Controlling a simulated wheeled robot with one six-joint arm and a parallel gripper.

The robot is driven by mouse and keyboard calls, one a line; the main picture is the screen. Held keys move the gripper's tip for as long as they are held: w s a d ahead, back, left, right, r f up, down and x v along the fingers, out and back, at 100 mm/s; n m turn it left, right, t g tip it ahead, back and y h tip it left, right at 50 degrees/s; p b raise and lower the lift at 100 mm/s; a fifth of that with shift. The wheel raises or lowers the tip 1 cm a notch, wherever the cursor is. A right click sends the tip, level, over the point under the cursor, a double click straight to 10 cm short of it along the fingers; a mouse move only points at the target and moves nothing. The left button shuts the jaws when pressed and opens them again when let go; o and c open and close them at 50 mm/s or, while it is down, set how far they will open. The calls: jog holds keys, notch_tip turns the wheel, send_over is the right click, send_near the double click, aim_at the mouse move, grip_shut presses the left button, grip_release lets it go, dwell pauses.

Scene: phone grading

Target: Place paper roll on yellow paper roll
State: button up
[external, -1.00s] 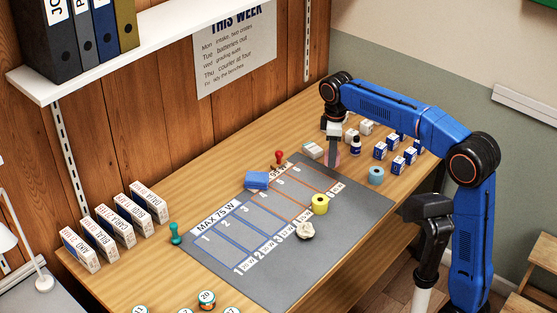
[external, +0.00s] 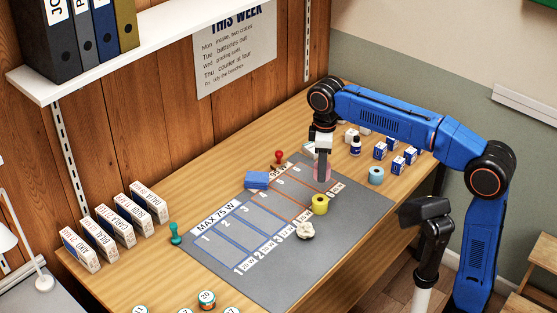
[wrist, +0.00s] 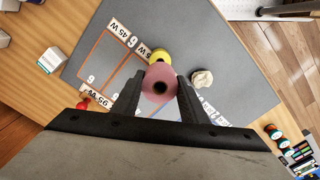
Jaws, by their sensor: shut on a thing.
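A pink paper roll (wrist: 160,84) is held between the fingers of my gripper (wrist: 160,88) in the wrist view. In the external view it shows as a pink patch (external: 321,173) at the fingertips of my gripper (external: 322,168), above the back right part of the grey mat. The yellow paper roll (external: 320,204) stands upright on the mat, nearer the camera. In the wrist view the yellow paper roll (wrist: 159,56) is partly hidden behind the pink one.
The grey mat (external: 355,210) has marked boxes. A crumpled whitish lump (external: 305,230) lies near the yellow roll.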

notch_tip(320, 180, down, 9)
jog(key=shift+f, duration=0.1)
dwell(0.4)
jog(key=o, duration=1.1)
notch_tip(320, 180, up, 12)
jog(key=shift+r, duration=0.1)
